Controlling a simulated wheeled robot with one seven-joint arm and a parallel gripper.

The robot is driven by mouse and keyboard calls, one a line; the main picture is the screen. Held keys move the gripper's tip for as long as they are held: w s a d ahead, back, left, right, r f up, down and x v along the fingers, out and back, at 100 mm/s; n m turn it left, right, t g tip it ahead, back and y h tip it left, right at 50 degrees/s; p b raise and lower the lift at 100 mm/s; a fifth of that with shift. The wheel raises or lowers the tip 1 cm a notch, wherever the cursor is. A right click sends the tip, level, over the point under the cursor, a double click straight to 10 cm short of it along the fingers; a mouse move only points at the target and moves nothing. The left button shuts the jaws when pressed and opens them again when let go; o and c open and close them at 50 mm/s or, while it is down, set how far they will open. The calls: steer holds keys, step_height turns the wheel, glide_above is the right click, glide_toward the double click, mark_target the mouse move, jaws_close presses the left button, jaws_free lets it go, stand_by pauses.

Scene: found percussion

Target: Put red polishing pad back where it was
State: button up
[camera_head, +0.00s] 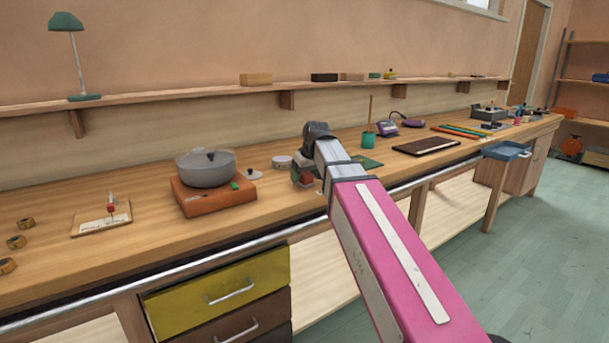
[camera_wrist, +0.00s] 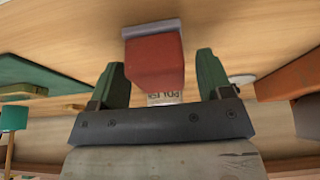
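The red polishing pad (camera_wrist: 155,66), a red block with a grey layer along one side, lies between the two green fingers of my gripper (camera_wrist: 160,62) in the wrist view. A gap shows between the pad and the right finger; the left finger is close beside it. My gripper looks open around the pad. A pale label reading "POLISH" (camera_wrist: 164,98) shows just by the pad, partly hidden by the gripper. In the head view my gripper (camera_head: 304,173) is low over the workbench, and my arm hides much of that spot.
On the workbench (camera_head: 150,240), a grey pot (camera_head: 206,168) on an orange-brown block (camera_head: 215,197) stands to the left. A round white tin (camera_head: 282,162) is close by my gripper. The bench front left of my gripper is clear.

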steer(key=shift+r, duration=0.15)
steer(key=v, duration=1.2)
